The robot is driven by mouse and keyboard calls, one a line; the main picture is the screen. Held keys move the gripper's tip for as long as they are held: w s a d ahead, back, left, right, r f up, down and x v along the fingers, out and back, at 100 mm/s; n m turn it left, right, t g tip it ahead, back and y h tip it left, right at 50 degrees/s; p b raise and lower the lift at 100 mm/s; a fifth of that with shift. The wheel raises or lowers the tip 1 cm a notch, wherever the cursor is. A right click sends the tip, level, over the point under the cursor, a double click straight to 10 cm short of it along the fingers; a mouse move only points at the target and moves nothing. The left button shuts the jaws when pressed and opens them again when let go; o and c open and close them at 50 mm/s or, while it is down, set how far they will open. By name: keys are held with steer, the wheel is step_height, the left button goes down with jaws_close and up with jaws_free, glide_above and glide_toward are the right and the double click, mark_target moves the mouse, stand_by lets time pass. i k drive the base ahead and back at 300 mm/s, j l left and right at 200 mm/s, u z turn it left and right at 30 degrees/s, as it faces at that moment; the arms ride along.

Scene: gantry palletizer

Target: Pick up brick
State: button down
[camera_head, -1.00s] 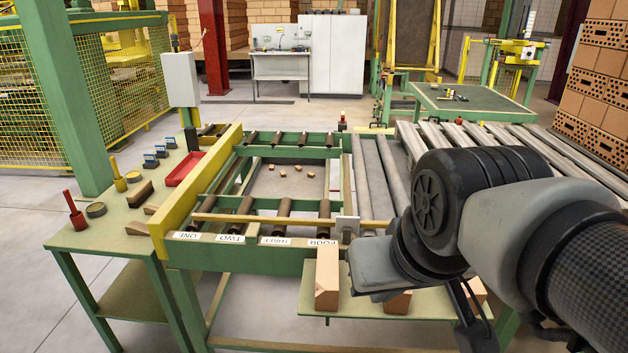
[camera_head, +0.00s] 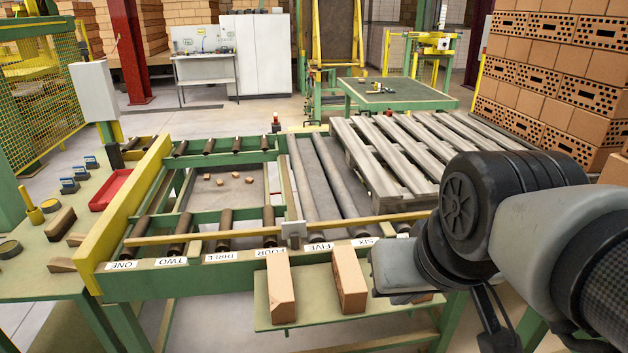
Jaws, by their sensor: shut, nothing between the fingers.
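Two orange-brown bricks lie on the green shelf (camera_head: 330,311) at the front of the roller frame: a left brick (camera_head: 281,290), opposite the label FOUR, and a middle brick (camera_head: 349,280), opposite FIVE. The left brick has a sloped, chipped near end. A third brick (camera_head: 424,298) shows only as a sliver under my arm; the rest is hidden. My arm reaches in from the right, and its wrist is just right of the middle brick in the picture. My gripper's fingers are not visible.
A yellow beam (camera_head: 128,210) bounds the frame's left. A slatted pallet (camera_head: 385,160) lies behind my arm. Small brick pieces (camera_head: 221,182) lie inside the frame.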

mark_target(352, 290)
steer(key=i+l+z, duration=0.1)
steer(key=i+z, duration=0.8)
steer(key=k, duration=0.25)
